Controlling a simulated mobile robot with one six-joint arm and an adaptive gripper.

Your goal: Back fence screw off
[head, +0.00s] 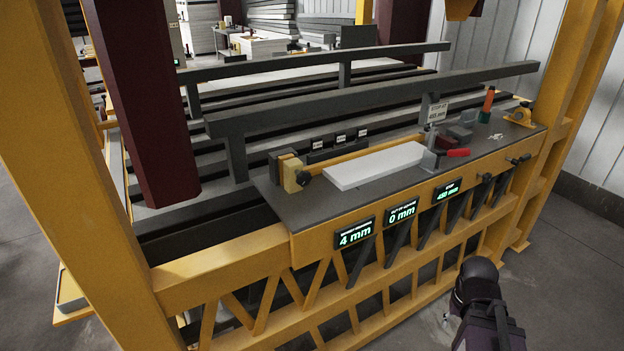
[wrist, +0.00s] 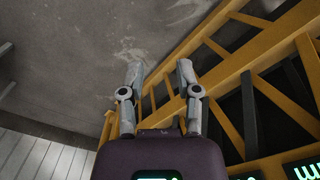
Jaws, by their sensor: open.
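In the head view a grey bench top (head: 290,207) carries a pale flat board (head: 375,166). A long yellow bar (head: 370,153) runs behind the board, with a yellow block (head: 291,175) and a dark round knob at its left end. I cannot tell which part is the back fence screw. Dark knobs (head: 520,159) stick out of the front edge at right. My gripper (wrist: 158,82) shows in the wrist view, its two grey fingers apart and empty, over the floor and beside the yellow frame. In the head view, only my dark arm shows at lower right, apart from the bench.
Front displays read 4 mm (head: 355,233), 0 mm (head: 401,213) and 450 mm (head: 447,191). A yellow post (head: 75,150) rises at left. Floor before the bench is clear.

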